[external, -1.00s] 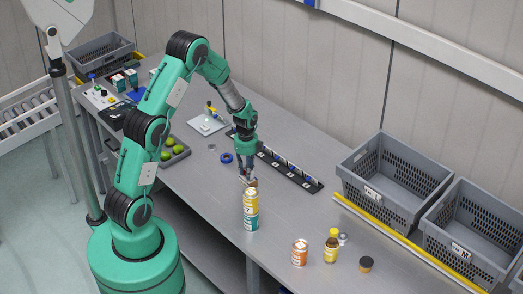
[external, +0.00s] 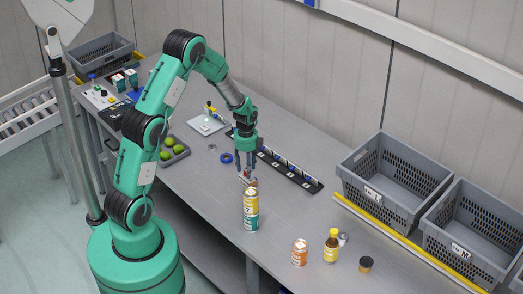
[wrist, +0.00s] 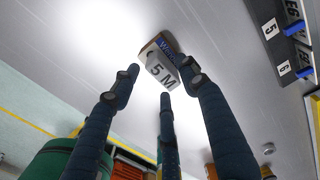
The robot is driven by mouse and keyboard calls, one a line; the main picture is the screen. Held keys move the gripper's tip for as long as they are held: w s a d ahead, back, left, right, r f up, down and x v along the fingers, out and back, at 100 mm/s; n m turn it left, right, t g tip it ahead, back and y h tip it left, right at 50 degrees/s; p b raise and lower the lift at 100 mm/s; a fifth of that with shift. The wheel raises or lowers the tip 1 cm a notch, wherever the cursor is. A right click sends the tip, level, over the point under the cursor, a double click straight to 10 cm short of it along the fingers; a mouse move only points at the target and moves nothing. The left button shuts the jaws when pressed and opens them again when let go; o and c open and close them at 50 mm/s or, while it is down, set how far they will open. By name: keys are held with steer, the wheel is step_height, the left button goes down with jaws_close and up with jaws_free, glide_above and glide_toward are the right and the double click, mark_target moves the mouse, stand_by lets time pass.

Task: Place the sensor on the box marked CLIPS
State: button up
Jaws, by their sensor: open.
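My gripper (external: 245,170) is open, its fingers pointing down above a small brown box (external: 249,182) on the grey table. In the wrist view the fingers (wrist: 163,84) spread below and beside this box (wrist: 160,62). It carries a white label reading "5 M" and a blue strip with partly hidden lettering. The label may be a separate piece on top; I cannot tell. I cannot read CLIPS on any box or surely pick out the sensor. A white plate with a small yellow and dark device (external: 207,122) lies farther back.
A tall yellow and teal can (external: 250,210) stands just in front of the small box. A black numbered rack (external: 290,170) runs behind it. An orange can (external: 299,252), a yellow bottle (external: 331,245) and grey crates (external: 394,185) are to the right. A tray of green fruit (external: 174,152) is left.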

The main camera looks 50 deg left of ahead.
step_height(320, 180, up, 10)
steer(key=shift+p, duration=0.3)
stand_by(0.8)
steer(key=s+d+r+n+t, duration=0.1)
steer(key=s+d+r+n, duration=0.2)
steer(key=r, duration=0.4)
steer(key=s+d+r+n+t, duration=0.1)
steer(key=s+d+r+n, duration=0.1)
steer(key=s+r, duration=0.45)
steer(key=s+d+r+n+t, duration=0.1)
steer(key=s+d+r+n, duration=0.15)
steer(key=r, duration=0.55)
steer(key=s+d+r+n+t, duration=0.1)
steer(key=s+r+n, duration=0.3)
steer(key=s, duration=0.6)
steer(key=s+d+r+n+t, duration=0.1)
steer(key=s+d+r+n, duration=0.2)
steer(key=s, duration=0.7)
step_height(320, 180, up, 2)
steer(key=n, duration=0.3)
steer(key=shift+s+d+t, duration=0.3)
